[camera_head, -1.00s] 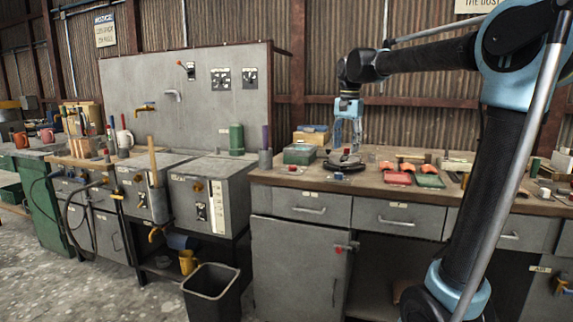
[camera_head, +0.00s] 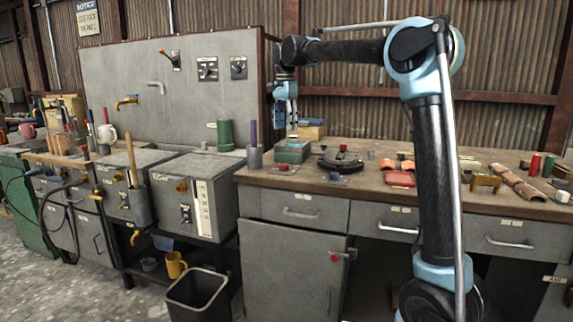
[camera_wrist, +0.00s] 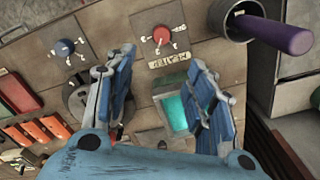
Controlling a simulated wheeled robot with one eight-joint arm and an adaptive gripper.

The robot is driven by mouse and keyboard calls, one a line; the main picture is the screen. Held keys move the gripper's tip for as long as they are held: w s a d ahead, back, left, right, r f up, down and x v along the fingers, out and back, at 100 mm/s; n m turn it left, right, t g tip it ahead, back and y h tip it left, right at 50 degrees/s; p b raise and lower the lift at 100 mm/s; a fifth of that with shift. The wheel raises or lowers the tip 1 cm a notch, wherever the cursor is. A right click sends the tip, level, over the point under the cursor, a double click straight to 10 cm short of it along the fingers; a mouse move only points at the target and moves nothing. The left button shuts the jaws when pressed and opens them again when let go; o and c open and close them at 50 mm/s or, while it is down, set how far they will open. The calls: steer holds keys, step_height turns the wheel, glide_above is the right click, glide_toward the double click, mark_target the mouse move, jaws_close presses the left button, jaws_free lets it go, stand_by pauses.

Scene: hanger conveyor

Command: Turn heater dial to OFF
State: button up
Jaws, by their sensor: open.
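The dial is also a small red spot (camera_head: 283,167) at the bench's front left in the head view. Its setting is too small to read. My gripper (camera_wrist: 160,57) is open and empty, its two blue fingers to either side of the label and short of the dial in the wrist picture. In the head view my gripper (camera_head: 291,128) hangs above the green box, pointing down.
A blue dial (camera_wrist: 64,47) sits on a similar plate beside the heater dial. A green box (camera_head: 293,151) and a dark round device (camera_head: 341,161) stand behind the dials. A grey cup with a purple-handled tool (camera_wrist: 272,34) stands close by at the bench's left end.

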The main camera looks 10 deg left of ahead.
mark_target(284, 165)
steer(key=f, duration=1.5)
steer(key=shift+s+a+f, duration=0.15)
steer(key=shift+s+a, duration=0.1)
steer(key=shift+a, duration=0.05)
steer(key=shift+c, duration=0.4)
